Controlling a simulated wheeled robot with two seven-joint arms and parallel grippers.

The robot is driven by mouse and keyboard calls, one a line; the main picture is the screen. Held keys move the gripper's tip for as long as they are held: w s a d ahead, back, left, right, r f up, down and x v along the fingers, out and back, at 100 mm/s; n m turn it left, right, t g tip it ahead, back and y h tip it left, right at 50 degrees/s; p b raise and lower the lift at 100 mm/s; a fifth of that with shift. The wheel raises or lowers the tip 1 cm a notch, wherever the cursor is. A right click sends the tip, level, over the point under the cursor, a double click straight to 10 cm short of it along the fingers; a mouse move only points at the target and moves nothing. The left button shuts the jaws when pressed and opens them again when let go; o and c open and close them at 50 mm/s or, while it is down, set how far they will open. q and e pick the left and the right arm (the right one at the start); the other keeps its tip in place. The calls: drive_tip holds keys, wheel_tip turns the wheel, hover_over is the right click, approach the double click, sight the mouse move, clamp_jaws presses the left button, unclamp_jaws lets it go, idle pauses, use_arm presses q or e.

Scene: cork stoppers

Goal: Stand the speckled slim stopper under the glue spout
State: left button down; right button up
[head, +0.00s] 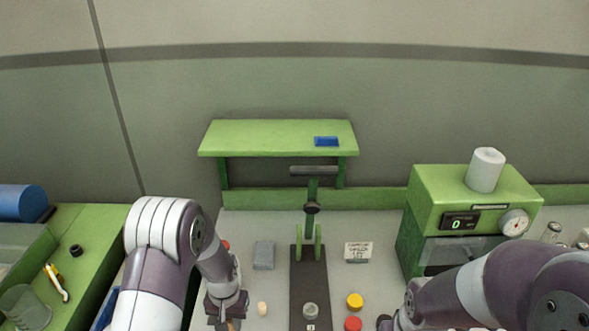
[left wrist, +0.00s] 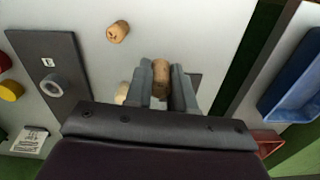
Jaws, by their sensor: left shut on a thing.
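My left gripper (head: 227,317) is low at the bottom edge of the head view. In the left wrist view, its fingers (left wrist: 163,84) are shut on a slim brown cork stopper (left wrist: 162,68). Speckles on it are too fine to confirm. A pale stopper (head: 262,308) stands just right of the gripper in the head view. The left wrist view shows a tan stopper (left wrist: 118,31) apart from the fingers, and another, partly hidden, beside them (left wrist: 122,92). I cannot make out a glue spout for certain. My right gripper is out of view.
A lever press (head: 310,255) on a dark base stands mid-table, with a grey ring (head: 310,310) on the base. A green machine (head: 435,205) with display and dial stands right. Yellow (head: 355,300) and red (head: 352,324) caps, a grey block (head: 264,255) and a sign (head: 357,251) are nearby.

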use_arm(q)
drive_tip(key=s+a+b, duration=0.1)
drive_tip(key=s+a+n, duration=0.1)
drive_tip(key=a, duration=0.1)
drive_tip(key=shift+a+f+b, duration=0.1)
drive_tip(key=shift+a+b, duration=0.1)
drive_tip(key=shift+b, duration=0.2)
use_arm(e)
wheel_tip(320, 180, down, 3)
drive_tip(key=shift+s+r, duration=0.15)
use_arm(q)
drive_tip(key=shift+w, duration=0.1)
